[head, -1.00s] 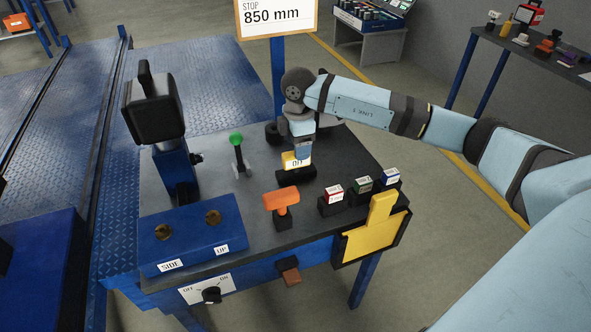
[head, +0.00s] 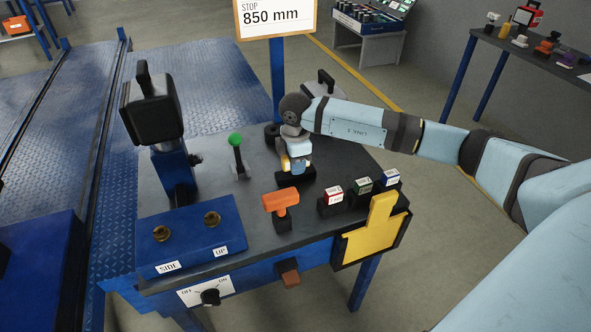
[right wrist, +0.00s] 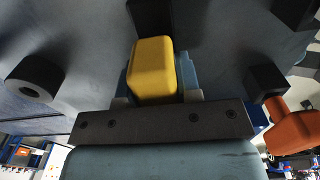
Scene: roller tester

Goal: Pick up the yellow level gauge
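The yellow level gauge (head: 285,163) stands upright in a dark holder (head: 296,182) on the dark bench top, mostly hidden by my right gripper in the head view. My right gripper (head: 297,165) points down over it. In the right wrist view the gauge is a yellow block (right wrist: 153,68) between the two light blue fingers of the right gripper (right wrist: 157,80). The fingers lie close along its sides; I cannot tell whether they press on it. My left gripper is not in view.
An orange T-handle (head: 281,200) stands in front of the gripper, and red, green and blue labelled blocks (head: 362,186) to its right. A green-knobbed lever (head: 236,142) and a black monitor (head: 152,105) stand to the left. A sign post (head: 278,75) rises behind.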

